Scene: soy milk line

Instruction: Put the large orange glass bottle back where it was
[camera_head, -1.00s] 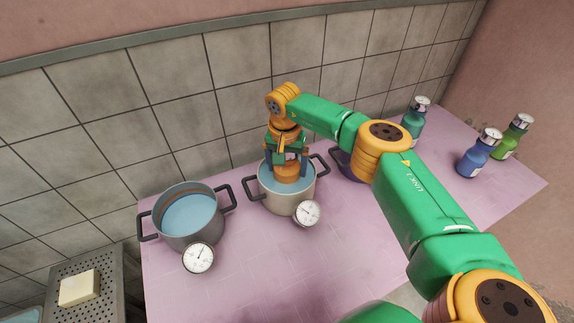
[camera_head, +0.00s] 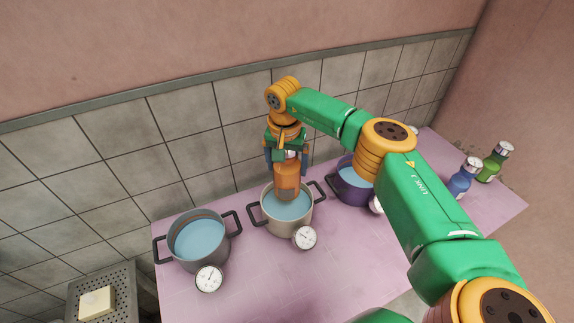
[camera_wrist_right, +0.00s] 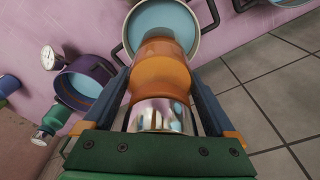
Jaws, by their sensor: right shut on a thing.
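The large orange glass bottle (camera_head: 288,176) is upright in my right gripper (camera_head: 287,158), with its base just above or inside the rim of the beige pot (camera_head: 277,225). In the right wrist view, the orange bottle (camera_wrist_right: 160,75) with its silver cap sits between the two blue fingers of my right gripper (camera_wrist_right: 163,98), which are shut on it. Beyond it shows the beige pot's rim (camera_wrist_right: 196,48) and pale blue liquid. My left gripper is not in view.
A grey pot (camera_head: 198,262) stands to the left and a purple pot (camera_head: 352,197) to the right, both holding blue liquid. Dials stand by the pots. Blue (camera_head: 461,184) and green (camera_head: 492,165) bottles stand at the right end of the pink table (camera_head: 245,305). A perforated tray with a pale block is lower left.

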